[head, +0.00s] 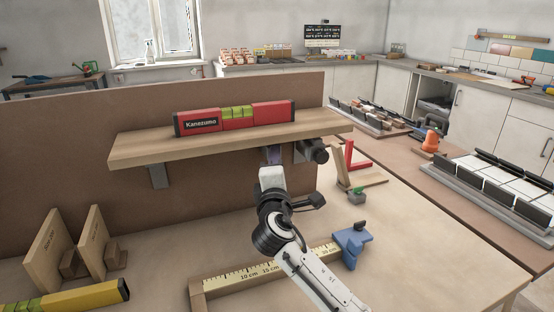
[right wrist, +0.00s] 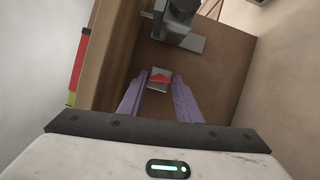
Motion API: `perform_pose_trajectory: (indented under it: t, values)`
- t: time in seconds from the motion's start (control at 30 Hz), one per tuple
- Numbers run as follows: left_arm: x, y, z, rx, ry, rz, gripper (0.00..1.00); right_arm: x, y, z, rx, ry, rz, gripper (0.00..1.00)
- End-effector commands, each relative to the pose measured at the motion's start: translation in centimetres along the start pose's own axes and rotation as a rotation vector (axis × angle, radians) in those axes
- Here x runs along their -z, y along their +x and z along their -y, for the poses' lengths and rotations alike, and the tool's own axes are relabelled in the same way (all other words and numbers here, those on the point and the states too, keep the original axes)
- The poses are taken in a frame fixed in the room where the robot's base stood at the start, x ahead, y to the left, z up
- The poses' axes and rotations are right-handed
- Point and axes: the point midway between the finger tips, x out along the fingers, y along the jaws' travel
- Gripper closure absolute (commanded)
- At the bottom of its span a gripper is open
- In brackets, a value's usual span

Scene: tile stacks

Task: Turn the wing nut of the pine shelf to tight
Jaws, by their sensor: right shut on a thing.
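The pine shelf (head: 225,144) is fixed to a brown upright panel (head: 60,135). My right gripper (head: 273,154) reaches up under the shelf's right part, its purple fingers partly hidden by the shelf edge and my own wrist. In the right wrist view the red wing nut (right wrist: 160,78) sits on a small grey plate between the tips of my right gripper (right wrist: 158,86), which is shut on it. The wing nut is hidden in the head view. My left gripper is not in view.
A red Kanezumo level (head: 236,118) lies on the shelf. A grey bracket (head: 158,177) is under its left part; a dark bracket (right wrist: 180,25) is close to my fingers.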

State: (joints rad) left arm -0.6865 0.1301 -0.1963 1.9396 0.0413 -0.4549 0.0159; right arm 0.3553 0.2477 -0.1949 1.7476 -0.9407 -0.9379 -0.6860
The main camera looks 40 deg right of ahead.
Motion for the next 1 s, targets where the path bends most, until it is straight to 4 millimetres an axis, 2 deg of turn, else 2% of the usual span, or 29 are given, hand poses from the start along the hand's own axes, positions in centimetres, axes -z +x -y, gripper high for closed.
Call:
perform_pose_trajectory:
  t: [0.23,0.7,0.73,0.8,1.0]
  values:
    - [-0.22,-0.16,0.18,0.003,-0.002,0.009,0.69,0.02,-0.03,0.01,0.026,0.058,-0.001,0.91]
    - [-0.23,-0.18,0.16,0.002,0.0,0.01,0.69,0.01,-0.02,0.05,0.03,0.067,0.0,0.91]
    - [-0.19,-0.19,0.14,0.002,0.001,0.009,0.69,0.01,-0.02,0.05,0.03,0.067,0.0,0.64]
    - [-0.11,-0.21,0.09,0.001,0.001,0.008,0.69,0.01,-0.02,0.04,0.029,0.067,0.0,0.52]
    - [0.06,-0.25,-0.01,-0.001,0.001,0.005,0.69,0.01,-0.01,-0.02,0.028,0.067,0.0,0.5]
